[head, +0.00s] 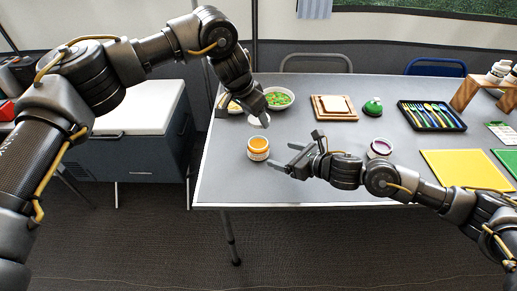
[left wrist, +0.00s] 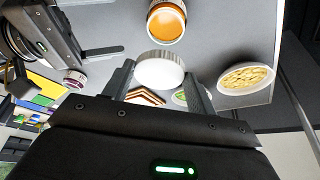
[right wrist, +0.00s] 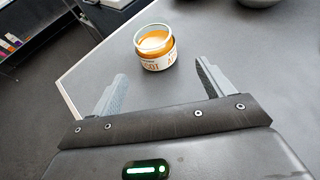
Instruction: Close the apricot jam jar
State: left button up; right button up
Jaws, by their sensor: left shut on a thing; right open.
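The apricot jam jar (head: 258,148) stands upright and open near the table's left front, orange jam showing at its mouth. It also shows in the left wrist view (left wrist: 167,24) and right wrist view (right wrist: 155,55), where its label is partly readable. My left gripper (head: 262,117) is shut on a round white lid (left wrist: 160,70), held behind the jar and apart from it. My right gripper (head: 283,158) is open and empty, low at the jar's right side. In the right wrist view the jar stands beyond its spread fingers (right wrist: 163,85), not gripped.
A salad bowl (head: 278,98) and a second bowl (left wrist: 246,78) stand behind the left gripper. A wooden board (head: 335,114), a green item (head: 373,106), a cutlery tray (head: 430,116) and a purple jam jar (head: 379,148) are to the right. The table edge is close in front.

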pick_arm(q)
jog(key=shift+a, duration=0.1)
pick_arm(e)
jog(key=x, duration=1.1)
jog(key=shift+a+r, duration=0.1)
jog(key=c, duration=1.3)
pick_arm(q)
send_over(260, 143)
jog(key=s+a, duration=0.1)
jog(key=shift+a+f, duration=0.2)
jog(key=shift+f, duration=2.25)
jog(key=shift+f, duration=0.1)
jog(key=shift+f, duration=0.75)
jog(key=shift+f, duration=0.6)
